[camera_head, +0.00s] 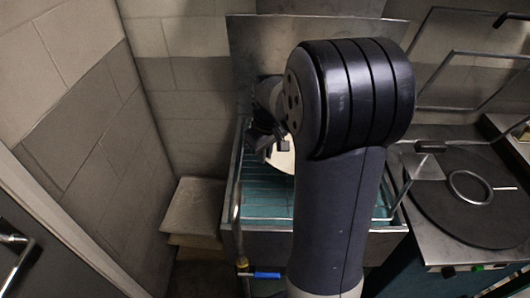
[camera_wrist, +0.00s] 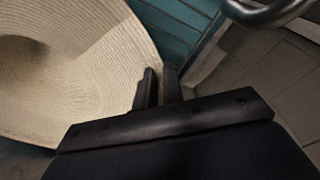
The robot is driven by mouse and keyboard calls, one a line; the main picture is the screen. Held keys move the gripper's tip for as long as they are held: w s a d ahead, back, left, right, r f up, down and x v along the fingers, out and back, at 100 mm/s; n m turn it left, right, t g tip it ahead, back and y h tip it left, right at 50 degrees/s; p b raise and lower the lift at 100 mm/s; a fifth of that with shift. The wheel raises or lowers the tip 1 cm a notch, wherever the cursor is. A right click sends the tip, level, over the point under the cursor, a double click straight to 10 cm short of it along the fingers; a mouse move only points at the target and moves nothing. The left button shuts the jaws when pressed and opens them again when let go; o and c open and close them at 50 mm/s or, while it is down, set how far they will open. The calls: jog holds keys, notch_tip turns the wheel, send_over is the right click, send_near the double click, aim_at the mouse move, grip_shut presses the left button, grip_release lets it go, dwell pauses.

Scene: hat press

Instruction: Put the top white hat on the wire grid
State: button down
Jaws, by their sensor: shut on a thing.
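The white hat (camera_wrist: 85,60) is cream, woven and round, and fills the left of the wrist view. My gripper (camera_wrist: 158,85) is shut on the edge of its brim. In the head view my gripper (camera_head: 266,143) is partly hidden behind my arm, and only a pale piece of the hat (camera_head: 283,158) shows beside it. The hat is over the teal wire grid (camera_head: 263,187) in the metal basin. The grid's bars (camera_wrist: 180,28) also show past the brim in the wrist view. I cannot tell whether the hat touches the grid.
A metal back panel (camera_head: 258,50) stands behind the basin. A pipe with a blue-handled valve (camera_head: 267,275) is at its front left. Flat pale slabs (camera_head: 195,207) are stacked left of the basin. At right is a dark round press plate (camera_head: 455,205) with a metal ring and wire frames.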

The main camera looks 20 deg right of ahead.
jog(key=shift+f, duration=0.4)
dwell(0.3)
jog(key=c, duration=1.4)
grip_release()
jog(key=shift+c, duration=0.2)
jog(key=shift+r, duration=0.1)
notch_tip(320, 180, up, 10)
jog(key=s, duration=0.1)
jog(key=shift+r+b, duration=0.25)
jog(key=shift+b, duration=0.05)
jog(key=shift+s, duration=0.1)
